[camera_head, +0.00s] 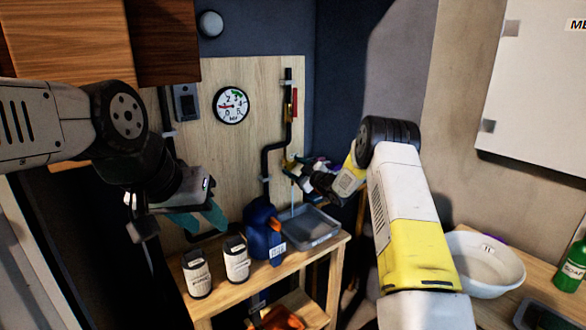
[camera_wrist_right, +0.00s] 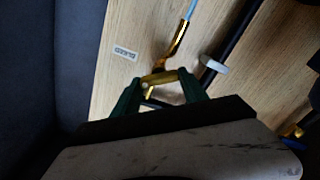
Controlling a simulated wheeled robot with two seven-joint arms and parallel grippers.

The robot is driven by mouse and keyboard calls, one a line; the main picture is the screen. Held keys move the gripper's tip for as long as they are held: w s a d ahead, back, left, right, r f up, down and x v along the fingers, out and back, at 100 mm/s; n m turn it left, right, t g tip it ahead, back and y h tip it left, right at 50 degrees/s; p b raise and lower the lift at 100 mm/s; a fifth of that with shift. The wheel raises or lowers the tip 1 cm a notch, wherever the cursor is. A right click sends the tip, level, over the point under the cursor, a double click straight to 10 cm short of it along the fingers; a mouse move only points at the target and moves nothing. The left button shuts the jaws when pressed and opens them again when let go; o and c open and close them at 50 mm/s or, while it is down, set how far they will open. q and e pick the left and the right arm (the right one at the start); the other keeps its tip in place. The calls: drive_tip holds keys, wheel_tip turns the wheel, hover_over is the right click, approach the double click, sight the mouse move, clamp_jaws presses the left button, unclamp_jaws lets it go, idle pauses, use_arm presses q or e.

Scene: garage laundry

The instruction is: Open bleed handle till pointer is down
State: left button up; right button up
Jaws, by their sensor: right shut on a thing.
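The pressure gauge (camera_head: 231,105) hangs on the wooden panel; its red pointer looks turned toward the left side of the dial. My right gripper (camera_wrist_right: 160,84) is shut on the brass bleed handle (camera_wrist_right: 158,77), with green fingers on either side. A "BLEED" label (camera_wrist_right: 125,52) sits beside the brass spout (camera_wrist_right: 177,42). A thin light-blue stream (camera_head: 292,196) runs from the spout toward the grey tray (camera_head: 325,238). In the head view, my right wrist partly hides the handle. My left gripper (camera_head: 207,222) is apart from the panel, above the bottles, with its fingers spread.
A black pipe (camera_head: 272,148) with a red-handled valve (camera_head: 294,104) runs up the panel. A white basin (camera_head: 490,285) stands at right.

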drive_tip(key=o, duration=1.4)
drive_tip(key=v, duration=0.8)
drive_tip(key=shift+a, duration=0.1)
